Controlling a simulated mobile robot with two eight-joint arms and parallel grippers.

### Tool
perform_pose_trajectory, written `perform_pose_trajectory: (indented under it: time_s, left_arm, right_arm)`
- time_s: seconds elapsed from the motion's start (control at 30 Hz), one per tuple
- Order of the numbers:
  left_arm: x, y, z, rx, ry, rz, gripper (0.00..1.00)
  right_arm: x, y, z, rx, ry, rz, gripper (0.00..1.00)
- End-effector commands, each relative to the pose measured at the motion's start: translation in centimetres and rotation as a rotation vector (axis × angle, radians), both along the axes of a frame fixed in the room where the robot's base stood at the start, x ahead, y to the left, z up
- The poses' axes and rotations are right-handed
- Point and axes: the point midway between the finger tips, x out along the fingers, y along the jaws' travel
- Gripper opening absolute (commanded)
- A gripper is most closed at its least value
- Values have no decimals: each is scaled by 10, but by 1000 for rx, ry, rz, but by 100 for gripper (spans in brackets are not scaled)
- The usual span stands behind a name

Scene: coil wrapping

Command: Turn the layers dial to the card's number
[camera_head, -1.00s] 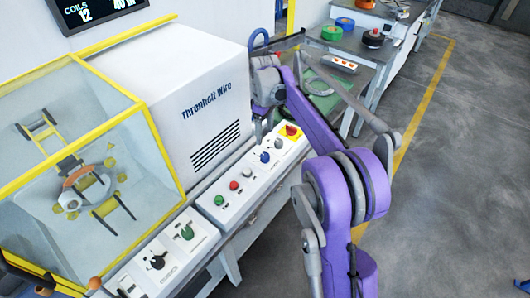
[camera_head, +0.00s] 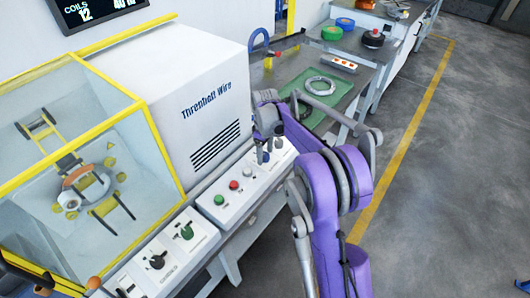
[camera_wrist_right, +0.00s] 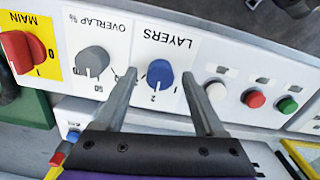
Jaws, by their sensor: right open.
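The blue layers dial (camera_wrist_right: 160,73) sits on the white control panel, under the upside-down word LAYERS in the right wrist view. Its white mark points down, near the printed 2. My right gripper (camera_wrist_right: 159,75) is open, with one finger on each side of the dial; I cannot tell whether either finger touches it. In the head view, my right gripper (camera_head: 264,150) is over the panel's far part and partly hides the dials. I cannot make out the number card. My left gripper is not in view.
The grey overlap dial (camera_wrist_right: 92,60) and the red main switch (camera_wrist_right: 22,50) are close on one side. Red (camera_wrist_right: 254,98) and green (camera_wrist_right: 288,105) buttons are on the other. The yellow-framed enclosure (camera_head: 150,130) stands left; a green mat (camera_head: 300,95) lies beyond.

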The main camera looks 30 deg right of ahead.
Motion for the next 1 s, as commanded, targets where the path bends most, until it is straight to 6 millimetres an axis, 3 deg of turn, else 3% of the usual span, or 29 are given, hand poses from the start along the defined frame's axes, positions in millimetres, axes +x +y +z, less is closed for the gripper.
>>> perform_pose_trajectory:
  time_s: [0.1, 0.5, 1.0]
  left_arm:
    - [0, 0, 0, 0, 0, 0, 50]
    - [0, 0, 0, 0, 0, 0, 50]
    - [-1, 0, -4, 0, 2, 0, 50]
  right_arm:
    - [0, 0, 0, 0, 0, 0, 70]
    - [0, 0, 1, 0, 0, 0, 0]
    - [0, 0, 0, 0, 0, -100, 0]
